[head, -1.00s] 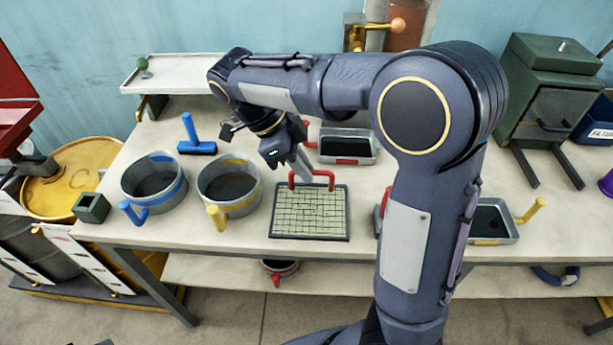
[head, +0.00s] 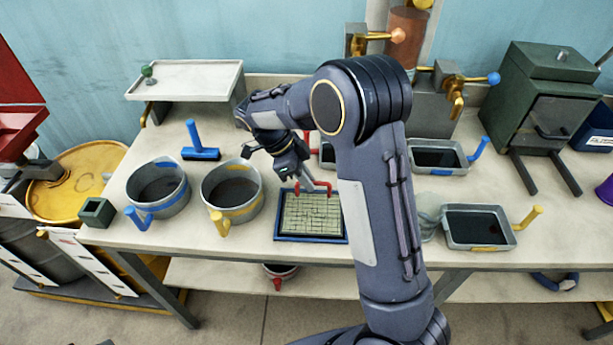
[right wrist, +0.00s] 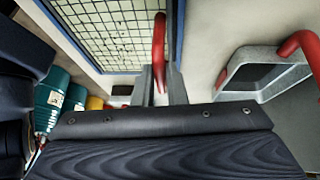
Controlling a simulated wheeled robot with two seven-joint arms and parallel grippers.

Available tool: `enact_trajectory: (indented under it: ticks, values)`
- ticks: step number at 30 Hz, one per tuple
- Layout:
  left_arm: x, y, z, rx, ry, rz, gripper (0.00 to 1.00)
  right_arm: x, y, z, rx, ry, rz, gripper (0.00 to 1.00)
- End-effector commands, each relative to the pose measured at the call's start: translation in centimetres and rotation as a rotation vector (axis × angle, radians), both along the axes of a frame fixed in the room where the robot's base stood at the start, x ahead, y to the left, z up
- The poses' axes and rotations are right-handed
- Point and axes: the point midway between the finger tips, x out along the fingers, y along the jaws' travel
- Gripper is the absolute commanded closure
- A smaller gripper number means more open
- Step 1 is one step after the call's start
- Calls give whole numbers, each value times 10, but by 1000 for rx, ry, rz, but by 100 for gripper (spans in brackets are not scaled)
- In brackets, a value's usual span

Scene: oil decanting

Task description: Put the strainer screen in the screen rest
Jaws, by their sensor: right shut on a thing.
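The strainer screen (head: 311,213) is a pale gridded panel with a red handle (head: 322,186), near the middle of the table's front part. A blue frame edge surrounds it. My right gripper (head: 304,182) is shut on the red handle from behind. In the right wrist view the fingers (right wrist: 161,88) close on the handle, and the mesh (right wrist: 112,32) lies beyond with a blue edge beside it. My forearm covers the area just right of the screen. I cannot tell a separate screen rest from the blue frame around the mesh. My left gripper is not in view.
Two round pots, blue-banded (head: 157,188) and yellow-banded (head: 232,192), stand left of the screen. A blue-handled scraper (head: 200,152) lies behind them. Rectangular pans (head: 478,229) stand right of my arm. A raised pale tray (head: 185,80) is at the back left.

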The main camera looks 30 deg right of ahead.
Motion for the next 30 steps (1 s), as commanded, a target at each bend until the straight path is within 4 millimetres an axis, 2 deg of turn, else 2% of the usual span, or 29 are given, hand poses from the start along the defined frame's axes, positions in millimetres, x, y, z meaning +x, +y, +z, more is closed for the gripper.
enact_trajectory:
  ticks: [6,7,11,23,30]
  values:
    - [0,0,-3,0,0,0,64,0,0,-3,0,0,0,100]
    - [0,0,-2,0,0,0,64,0,0,-2,0,0,-1,84]
    - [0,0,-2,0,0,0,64,0,0,-1,0,0,-1,67]
    - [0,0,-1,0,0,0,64,3,3,5,1,-3,0,66]
    - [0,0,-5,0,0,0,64,18,21,45,1,-7,2,66]
